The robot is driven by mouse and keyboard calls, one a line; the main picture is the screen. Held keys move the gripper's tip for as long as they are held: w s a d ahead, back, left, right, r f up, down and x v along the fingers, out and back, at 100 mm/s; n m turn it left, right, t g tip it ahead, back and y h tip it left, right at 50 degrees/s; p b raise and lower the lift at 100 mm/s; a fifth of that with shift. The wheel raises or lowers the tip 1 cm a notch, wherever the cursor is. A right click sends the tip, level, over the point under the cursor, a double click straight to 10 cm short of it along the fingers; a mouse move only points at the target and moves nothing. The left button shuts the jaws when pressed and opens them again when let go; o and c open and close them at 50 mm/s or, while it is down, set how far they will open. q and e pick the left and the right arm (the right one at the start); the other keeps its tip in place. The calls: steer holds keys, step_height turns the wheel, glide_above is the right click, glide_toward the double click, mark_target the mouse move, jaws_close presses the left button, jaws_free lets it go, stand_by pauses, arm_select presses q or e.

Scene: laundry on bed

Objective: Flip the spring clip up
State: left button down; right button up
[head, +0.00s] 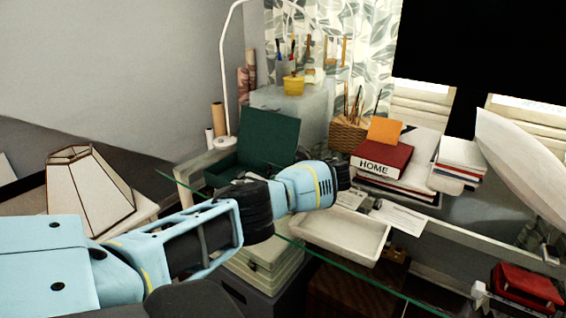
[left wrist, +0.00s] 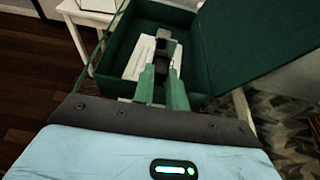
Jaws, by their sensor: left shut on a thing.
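The dark green box file (head: 265,140) stands open on the desk in the head view, its lid raised. In the left wrist view the open box (left wrist: 215,88) has white papers (left wrist: 139,60) lying inside. My left gripper (left wrist: 163,52) reaches into the box over the papers, its green fingers with dark tips closed together. It is shut on a small dark and grey part, which looks like the spring clip; the fingers hide most of it. In the head view my left arm covers the front of the box and hides the fingertips. My right gripper is not in view.
A white tray (head: 345,232) lies right of my arm near the glass edge. A red HOME book (head: 382,160) with an orange block, a pencil basket (head: 347,135) and a white lamp (head: 225,141) stand behind. A lampshade (head: 88,192) is at the left.

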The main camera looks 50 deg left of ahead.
arm_select(q)
steer(key=shift+d+f+y, duration=0.15)
steer(key=shift+f+y, duration=0.05)
steer(key=shift+y, duration=0.2)
stand_by(0.3)
steer(key=c, duration=1.4)
jaws_free()
steer(key=shift+w+d+r, duration=0.1)
steer(key=shift+w+d+r, duration=0.1)
steer(key=shift+d, duration=0.15)
steer(key=v, duration=0.7)
